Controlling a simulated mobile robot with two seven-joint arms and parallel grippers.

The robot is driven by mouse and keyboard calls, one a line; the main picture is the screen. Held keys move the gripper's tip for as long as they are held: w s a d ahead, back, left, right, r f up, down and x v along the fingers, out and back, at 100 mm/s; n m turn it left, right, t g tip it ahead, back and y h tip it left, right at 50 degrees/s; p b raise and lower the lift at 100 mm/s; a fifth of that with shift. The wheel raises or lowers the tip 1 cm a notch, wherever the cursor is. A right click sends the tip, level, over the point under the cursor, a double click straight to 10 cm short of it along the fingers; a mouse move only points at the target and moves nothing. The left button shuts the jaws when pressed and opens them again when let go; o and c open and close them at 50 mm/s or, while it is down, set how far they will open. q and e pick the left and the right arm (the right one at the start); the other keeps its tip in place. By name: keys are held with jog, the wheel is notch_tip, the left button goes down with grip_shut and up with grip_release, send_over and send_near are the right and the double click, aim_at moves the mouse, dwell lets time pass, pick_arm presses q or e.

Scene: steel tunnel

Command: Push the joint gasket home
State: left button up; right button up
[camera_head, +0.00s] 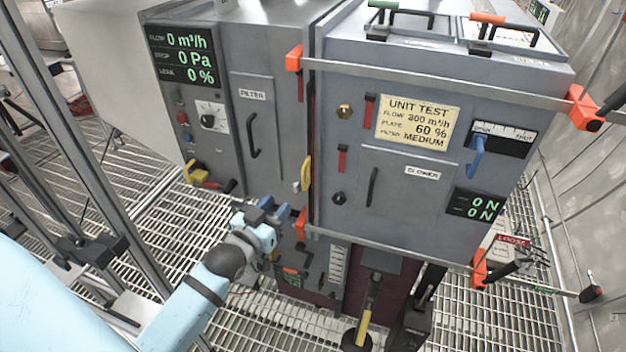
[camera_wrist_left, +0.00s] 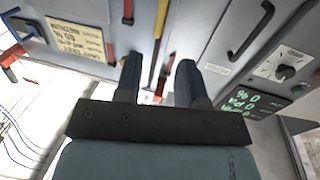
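Two grey cabinets, the filter unit (camera_head: 272,70) and the blower unit (camera_head: 350,215), stand side by side with a narrow dark seam (camera_head: 312,125) between them. A yellow piece (camera_head: 306,173) sits at the seam, about halfway up. In the left wrist view a yellow strip (camera_wrist_left: 161,17) runs along the seam; I cannot tell whether it is the joint gasket or how deep it sits. My left gripper (camera_head: 277,210) is below and left of the yellow piece, in front of the cabinets. Its fingers (camera_wrist_left: 158,82) are apart with nothing seen between them. My right gripper is not in view.
Orange-ended clamp bars (camera_head: 440,84) cross the blower unit near its top and bottom. A blue lever (camera_head: 476,155) and door handles (camera_head: 254,135) stick out. A yellow-and-black handle (camera_head: 366,315) stands below. Metal posts (camera_head: 75,150) stand at left over the grating floor.

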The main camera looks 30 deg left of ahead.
aim_at(303, 179)
pick_arm(q)
jog(key=w+p, duration=0.1)
jog(key=w, duration=1)
jog(key=shift+w+a, duration=0.15)
jog(key=shift+w, duration=0.25)
grip_shut()
